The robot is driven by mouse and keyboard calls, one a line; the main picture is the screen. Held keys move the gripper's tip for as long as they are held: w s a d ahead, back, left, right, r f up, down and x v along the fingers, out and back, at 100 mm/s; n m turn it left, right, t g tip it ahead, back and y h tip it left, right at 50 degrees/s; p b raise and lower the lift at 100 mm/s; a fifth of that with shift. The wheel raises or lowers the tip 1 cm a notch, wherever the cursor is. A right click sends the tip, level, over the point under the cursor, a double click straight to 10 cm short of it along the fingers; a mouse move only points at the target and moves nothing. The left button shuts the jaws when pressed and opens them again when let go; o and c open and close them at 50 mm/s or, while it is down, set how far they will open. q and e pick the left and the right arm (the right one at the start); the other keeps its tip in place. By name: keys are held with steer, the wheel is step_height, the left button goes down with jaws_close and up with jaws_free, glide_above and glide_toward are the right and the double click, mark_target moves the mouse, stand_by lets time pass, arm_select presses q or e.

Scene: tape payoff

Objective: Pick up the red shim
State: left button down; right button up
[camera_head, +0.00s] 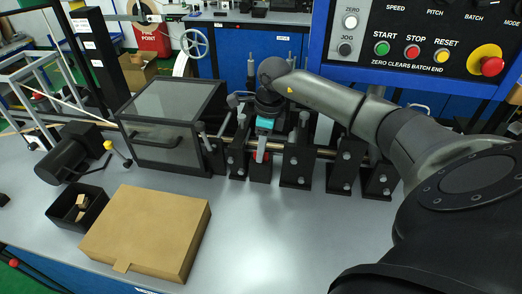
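A small red piece (260,168), which looks like the red shim, sits low among the black brackets on the machine's shaft. My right gripper (261,155) reaches down from above with its teal body and narrow grey fingers. Its fingertips are right over the red piece and overlap it in this view. I cannot tell whether the fingers touch it, or whether they are open or shut, as they show edge-on and small. My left gripper is not in view.
Black brackets (298,165) stand close to the right of the gripper. A clear-sided guard box (160,145) is to the left. A cardboard box (148,230) and a black bin (62,216) lie in front. A control panel (430,68) hangs at upper right. The bench's front middle (290,230) is clear.

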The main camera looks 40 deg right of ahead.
jaws_close()
steer(key=shift+r, duration=0.15)
stand_by(0.4)
